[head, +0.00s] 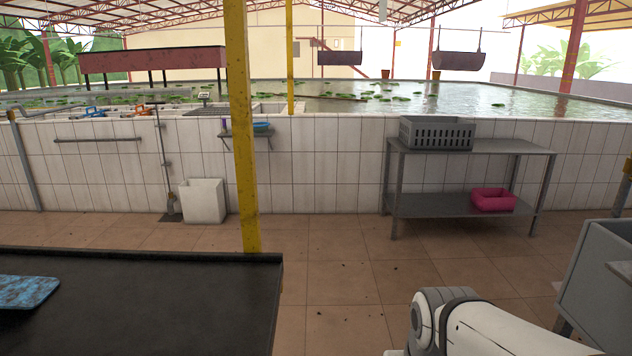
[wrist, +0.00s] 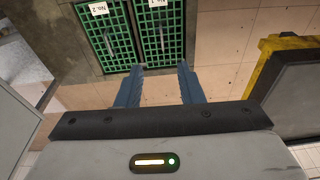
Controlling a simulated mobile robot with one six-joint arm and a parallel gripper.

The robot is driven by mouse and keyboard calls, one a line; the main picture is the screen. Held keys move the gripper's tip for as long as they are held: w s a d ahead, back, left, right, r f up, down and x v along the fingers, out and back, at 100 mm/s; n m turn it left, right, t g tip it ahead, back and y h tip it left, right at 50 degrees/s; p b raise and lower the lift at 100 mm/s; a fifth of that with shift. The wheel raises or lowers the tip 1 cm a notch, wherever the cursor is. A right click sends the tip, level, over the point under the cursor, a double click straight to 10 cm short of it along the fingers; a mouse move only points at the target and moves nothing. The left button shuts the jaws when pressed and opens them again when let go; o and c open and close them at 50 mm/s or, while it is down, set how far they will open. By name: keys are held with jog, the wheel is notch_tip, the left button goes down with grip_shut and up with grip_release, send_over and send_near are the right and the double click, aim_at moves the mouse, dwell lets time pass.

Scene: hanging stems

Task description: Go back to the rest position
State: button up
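My gripper (wrist: 160,69) shows in the wrist view with its two blue fingers apart. It is open, and nothing is between the fingers. They point toward the tiled floor and two green grid panels (wrist: 108,38) with white number labels. In the head view, part of my white arm shows at the lower right, and my gripper is out of that picture. No hanging stems show in either view.
A black table (head: 180,290) with a blue board (head: 25,292) is at the lower left. A yellow post (head: 243,150) stands behind its edge. A grey metal table (head: 470,146) bears a grey crate (head: 437,133). A grey basin (head: 600,270) is at the right. The middle floor is clear.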

notch_tip(320, 180, up, 16)
jog(key=s+p, duration=0.1)
jog(key=p, duration=1)
jog(key=shift+f+t+p, duration=0.25)
jog(key=shift+t+p, duration=0.05)
jog(key=shift+p, duration=0.05)
